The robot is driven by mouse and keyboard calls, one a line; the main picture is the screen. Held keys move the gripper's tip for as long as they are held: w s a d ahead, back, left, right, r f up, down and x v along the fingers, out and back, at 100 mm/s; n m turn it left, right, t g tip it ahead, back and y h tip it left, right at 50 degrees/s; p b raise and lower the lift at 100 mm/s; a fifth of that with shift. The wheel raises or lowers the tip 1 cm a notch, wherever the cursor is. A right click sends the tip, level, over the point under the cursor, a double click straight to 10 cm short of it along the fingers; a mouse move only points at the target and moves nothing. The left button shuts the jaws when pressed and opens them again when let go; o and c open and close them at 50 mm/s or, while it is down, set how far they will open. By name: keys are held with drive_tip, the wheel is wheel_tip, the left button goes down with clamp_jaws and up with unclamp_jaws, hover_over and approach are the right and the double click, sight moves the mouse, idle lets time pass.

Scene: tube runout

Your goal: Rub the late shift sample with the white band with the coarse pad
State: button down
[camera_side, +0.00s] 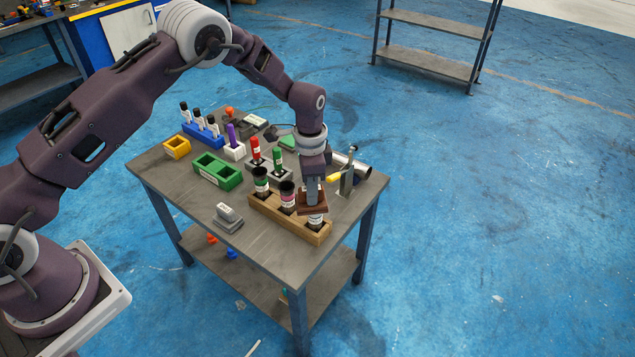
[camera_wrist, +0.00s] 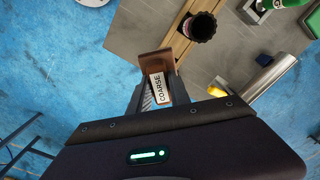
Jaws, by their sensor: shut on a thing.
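My gripper (camera_side: 313,190) is shut on the coarse pad (camera_side: 312,204), a brown block whose label reads COARSE in the wrist view (camera_wrist: 155,62). The wooden rack (camera_side: 262,207) on the table holds three dark-topped samples. One has a green band (camera_side: 261,183) and one a pink band (camera_side: 287,199). The third sample (camera_side: 316,220), at the near right end, is right under the pad and mostly hidden; a pale label shows. I cannot tell whether the pad touches it. A black sample top (camera_wrist: 202,27) shows beside the pad in the wrist view.
A grey block (camera_side: 229,217) lies in front of the rack. Behind stand a green tray (camera_side: 218,172), a blue rack (camera_side: 205,135), red (camera_side: 255,149) and green (camera_side: 277,158) tubes, and a yellow box (camera_side: 177,147). An upright metal stand (camera_side: 348,178) is close to my gripper's right.

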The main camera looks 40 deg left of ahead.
drive_tip(key=shift+s+f, duration=0.1)
drive_tip(key=shift+s, duration=0.75)
drive_tip(key=shift+w, duration=2.5)
drive_tip(key=shift+s, duration=2.45)
drive_tip(key=shift+w, duration=3.15)
drive_tip(key=shift+s, duration=3.2)
drive_tip(key=shift+w, duration=3.3)
drive_tip(key=shift+s, duration=3.35)
drive_tip(key=shift+w, duration=1.6)
drive_tip(key=w+r, duration=0.3)
drive_tip(key=r, duration=0.5)
drive_tip(key=shift+w+r, duration=0.15)
drive_tip(key=shift+w, duration=0.1)
